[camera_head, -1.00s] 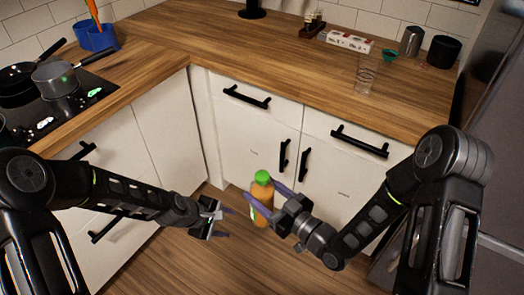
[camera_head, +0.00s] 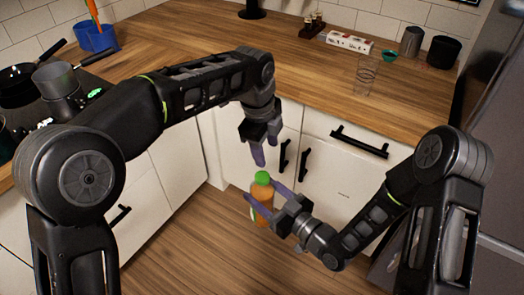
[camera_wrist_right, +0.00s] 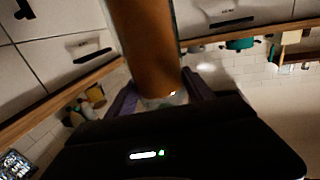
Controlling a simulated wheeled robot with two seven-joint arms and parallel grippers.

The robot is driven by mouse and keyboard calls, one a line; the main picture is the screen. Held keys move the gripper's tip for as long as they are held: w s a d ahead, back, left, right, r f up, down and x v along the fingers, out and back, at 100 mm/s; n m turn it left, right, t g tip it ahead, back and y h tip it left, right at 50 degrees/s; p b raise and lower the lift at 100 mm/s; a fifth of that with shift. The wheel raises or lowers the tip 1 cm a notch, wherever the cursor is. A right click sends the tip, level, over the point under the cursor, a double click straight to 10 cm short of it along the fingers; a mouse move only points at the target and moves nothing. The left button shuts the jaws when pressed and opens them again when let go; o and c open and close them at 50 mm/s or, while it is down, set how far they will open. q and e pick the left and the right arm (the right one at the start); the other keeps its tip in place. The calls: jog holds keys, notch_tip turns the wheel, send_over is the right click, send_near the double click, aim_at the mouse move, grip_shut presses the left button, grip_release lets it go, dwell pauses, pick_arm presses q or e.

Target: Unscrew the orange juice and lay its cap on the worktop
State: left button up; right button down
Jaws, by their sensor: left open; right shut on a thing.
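The orange juice bottle (camera_head: 263,203) is upright in front of the lower cabinets, held in the air. Its green cap (camera_head: 262,177) is on its top. My right gripper (camera_head: 267,203) is shut on the bottle's body from the right. In the right wrist view the orange bottle (camera_wrist_right: 146,45) sits between the fingers, and its cap is out of sight. My left gripper (camera_head: 264,154) is open and points down just above the cap, apart from it. The worktop (camera_head: 310,75) is wooden and runs along the back and right.
A hob with a pot (camera_head: 57,78) is at the left. The middle of the worktop is clear.

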aim_at(262, 175)
pick_arm(q)
jog(key=s+r+m, duration=0.1)
jog(key=s+a+m+g+y, duration=0.1)
jog(key=m, duration=0.1)
jog(key=s+r+m, duration=0.1)
jog(key=m, duration=0.1)
jog(key=shift+s+a+r, duration=0.15)
jog(key=shift+s+r, duration=0.15)
jog(key=shift+s, duration=0.1)
jog(key=shift+f, duration=4)
grip_shut()
